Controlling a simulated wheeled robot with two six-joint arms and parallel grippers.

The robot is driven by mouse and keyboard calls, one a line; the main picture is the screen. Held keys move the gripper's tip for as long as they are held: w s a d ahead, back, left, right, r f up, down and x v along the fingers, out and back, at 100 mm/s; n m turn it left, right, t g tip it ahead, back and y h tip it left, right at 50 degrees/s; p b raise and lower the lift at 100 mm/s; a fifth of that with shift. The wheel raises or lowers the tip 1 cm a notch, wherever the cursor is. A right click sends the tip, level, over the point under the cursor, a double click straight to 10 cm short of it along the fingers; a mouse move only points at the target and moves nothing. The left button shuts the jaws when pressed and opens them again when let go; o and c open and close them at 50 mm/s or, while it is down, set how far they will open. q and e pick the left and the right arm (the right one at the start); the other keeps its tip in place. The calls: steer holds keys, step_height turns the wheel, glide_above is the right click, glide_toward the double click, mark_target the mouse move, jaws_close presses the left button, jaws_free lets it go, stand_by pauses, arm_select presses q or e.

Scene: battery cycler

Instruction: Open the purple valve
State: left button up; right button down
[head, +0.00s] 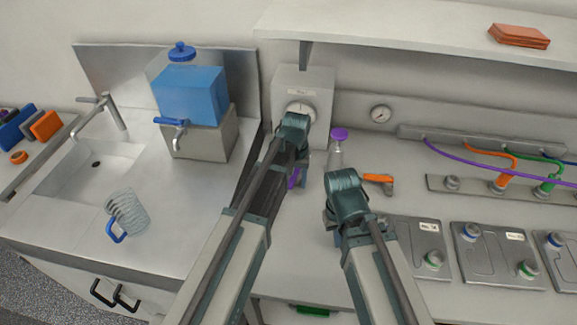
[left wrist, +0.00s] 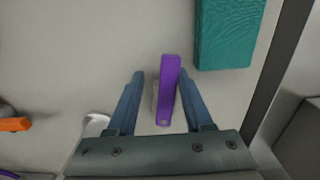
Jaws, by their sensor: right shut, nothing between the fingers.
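The purple valve's handle (head: 293,178) shows in the head view as a small purple piece, partly hidden by my left arm. In the left wrist view the long purple handle (left wrist: 168,88) stands between the two blue fingers of my left gripper (left wrist: 160,88). The fingers are apart, with a clear gap on the handle's left and only a narrow one on its right. The valve body is mostly hidden. My right gripper (head: 339,237) is shut and empty, pointing down over the bench to the right, mostly hidden by its own wrist.
A purple-capped bottle (head: 337,148) and an orange-handled valve (head: 379,178) are near my arms. Metal plates (head: 487,254) lie at right. A blue tank (head: 191,96) and coiled object (head: 128,212) are left. A teal block (left wrist: 228,35) is near the left gripper.

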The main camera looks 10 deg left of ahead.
arm_select(q)
steer(key=c, duration=0.3)
steer(key=shift+c, duration=0.2)
steer(key=shift+d, duration=0.2)
steer(key=shift+o, duration=1.2)
steer(key=shift+r, duration=0.1)
arm_select(e)
steer(key=shift+r, duration=0.1)
arm_select(q)
step_height(320, 180, up, 8)
steer(key=p, duration=0.8)
steer(key=shift+d, duration=0.2)
arm_select(e)
step_height(320, 180, up, 8)
